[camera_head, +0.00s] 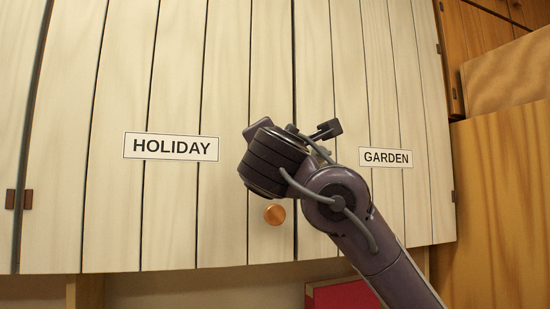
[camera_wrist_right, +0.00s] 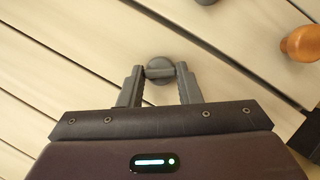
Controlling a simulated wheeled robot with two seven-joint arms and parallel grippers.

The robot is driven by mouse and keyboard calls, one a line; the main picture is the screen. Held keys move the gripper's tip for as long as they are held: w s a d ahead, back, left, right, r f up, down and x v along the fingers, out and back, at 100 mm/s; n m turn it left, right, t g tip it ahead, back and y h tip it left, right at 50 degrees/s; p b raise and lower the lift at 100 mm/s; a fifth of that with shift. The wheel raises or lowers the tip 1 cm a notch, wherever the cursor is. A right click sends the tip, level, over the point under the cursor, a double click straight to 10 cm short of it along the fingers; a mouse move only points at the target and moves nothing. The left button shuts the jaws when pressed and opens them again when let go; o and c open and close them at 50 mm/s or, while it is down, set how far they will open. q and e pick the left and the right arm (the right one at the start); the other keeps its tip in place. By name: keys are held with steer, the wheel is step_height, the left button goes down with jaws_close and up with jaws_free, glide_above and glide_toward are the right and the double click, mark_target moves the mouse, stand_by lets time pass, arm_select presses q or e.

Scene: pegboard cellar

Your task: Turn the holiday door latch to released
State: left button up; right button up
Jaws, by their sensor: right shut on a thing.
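The holiday door (camera_head: 172,220) is a pale planked door with a HOLIDAY label (camera_head: 171,147), and it stands closed. My right gripper (camera_head: 254,131) is at this door's right side, above the copper knob (camera_head: 274,214); its wrist hides the latch in the head view. In the right wrist view, my right gripper (camera_wrist_right: 159,73) has its two fingers shut on the latch (camera_wrist_right: 158,91), a dark grey round plate with a short bar across it. The bar lies from finger to finger. My left gripper is in neither view.
The garden door, with its GARDEN label (camera_head: 386,157), is right of a dark seam. The copper knob also shows in the right wrist view (camera_wrist_right: 300,43). A red object (camera_head: 342,295) is below the doors. Wooden cabinets (camera_head: 505,190) are at the right.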

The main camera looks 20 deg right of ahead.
steer(key=shift+r+m+g, duration=0.15)
steer(key=shift+m+g, duration=0.55)
steer(key=shift+m, duration=1.05)
steer(key=shift+r+m+g, duration=0.1)
steer(key=shift+m+g, duration=0.6)
steer(key=shift+m, duration=1.05)
steer(key=o, duration=1)
steer(key=shift+b+v, duration=1.85)
steer(key=shift+v, duration=2.05)
